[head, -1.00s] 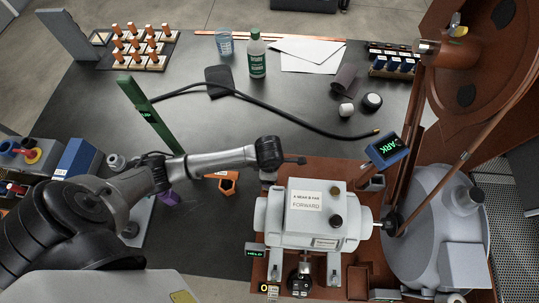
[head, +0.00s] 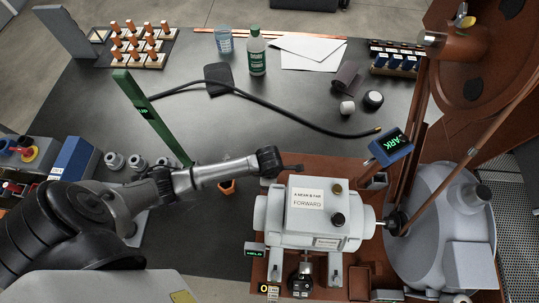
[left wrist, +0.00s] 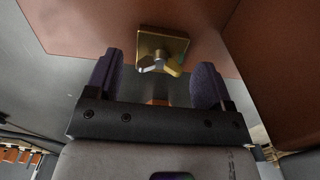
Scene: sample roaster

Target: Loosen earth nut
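In the left wrist view a square brass block (left wrist: 174,44) is fixed to a copper-brown surface. A winged nut (left wrist: 152,66), silver and brass coloured, sits on its face. My left gripper (left wrist: 157,70) has its two dark purple fingers spread, one on each side of the nut. The nut appears between them with visible gaps, and I cannot tell the distance in depth. In the head view my left arm reaches in from the left to the brown base by the grey motor housing (head: 312,218). Its fingers and the nut are hidden there. My right gripper is not in view.
The brown machine base (head: 357,281) carries the motor, and a grey drum (head: 440,225) stands at right. A green post (head: 150,117) stands behind my left arm. A black hose (head: 290,122) crosses the dark table (head: 300,100). A bottle (head: 257,55) stands at the back.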

